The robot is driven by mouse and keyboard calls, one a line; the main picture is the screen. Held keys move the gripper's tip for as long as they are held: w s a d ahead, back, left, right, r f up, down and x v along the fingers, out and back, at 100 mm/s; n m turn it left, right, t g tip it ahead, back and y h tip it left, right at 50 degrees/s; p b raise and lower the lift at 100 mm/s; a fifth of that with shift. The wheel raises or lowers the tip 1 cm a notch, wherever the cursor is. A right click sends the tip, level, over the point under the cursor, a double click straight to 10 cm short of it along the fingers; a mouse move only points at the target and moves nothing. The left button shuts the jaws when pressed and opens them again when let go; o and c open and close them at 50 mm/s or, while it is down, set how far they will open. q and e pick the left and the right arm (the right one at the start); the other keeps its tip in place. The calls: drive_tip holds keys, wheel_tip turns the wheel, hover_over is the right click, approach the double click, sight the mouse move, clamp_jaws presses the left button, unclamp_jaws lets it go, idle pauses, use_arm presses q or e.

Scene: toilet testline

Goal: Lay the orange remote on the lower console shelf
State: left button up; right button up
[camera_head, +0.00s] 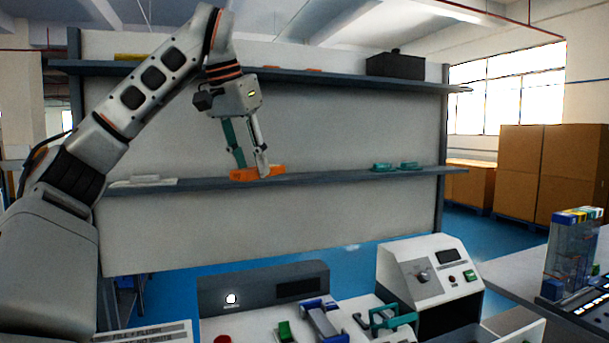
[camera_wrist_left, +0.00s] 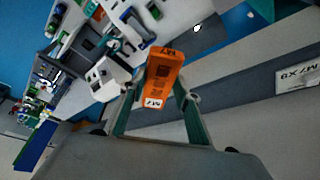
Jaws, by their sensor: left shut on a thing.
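The orange remote (camera_head: 258,173) is at the lower console shelf (camera_head: 330,179), left of its middle. My left gripper (camera_head: 252,171) points down and is shut on the remote, with a finger on either side. My right gripper is not in view.
Teal items (camera_head: 394,167) lie on the lower shelf's right part, and a white item (camera_head: 143,182) lies at its left. The upper shelf (camera_head: 320,76) carries a black box (camera_head: 396,65). A white console (camera_head: 430,276) stands below. The shelf is bare between remote and teal items.

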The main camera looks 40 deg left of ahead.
use_arm(q)
drive_tip(key=shift+s+a+r+n, duration=0.1)
drive_tip(key=shift+s+r+n, duration=0.1)
drive_tip(key=shift+r+n, duration=0.15)
drive_tip(key=shift+w+a+r, duration=0.1)
drive_tip(key=shift+r, duration=0.05)
drive_tip(key=w+a, duration=0.1)
drive_tip(key=w, duration=0.2)
drive_tip(key=w+a+p, duration=0.1)
drive_tip(key=w, duration=0.5)
drive_tip(key=shift+a+p, duration=0.35)
drive_tip(key=shift+a, duration=0.05)
drive_tip(key=p, duration=0.3)
approach(290, 178)
drive_tip(key=f, duration=0.2)
drive_tip(key=shift+w+f, duration=0.2)
drive_tip(key=shift+w, duration=0.8)
wheel_tip(290, 178, down, 3)
drive_tip(key=shift+a+f, duration=0.1)
drive_tip(key=shift+f, duration=0.1)
drive_tip(key=o, duration=1.1)
drive_tip(key=shift+o, duration=0.2)
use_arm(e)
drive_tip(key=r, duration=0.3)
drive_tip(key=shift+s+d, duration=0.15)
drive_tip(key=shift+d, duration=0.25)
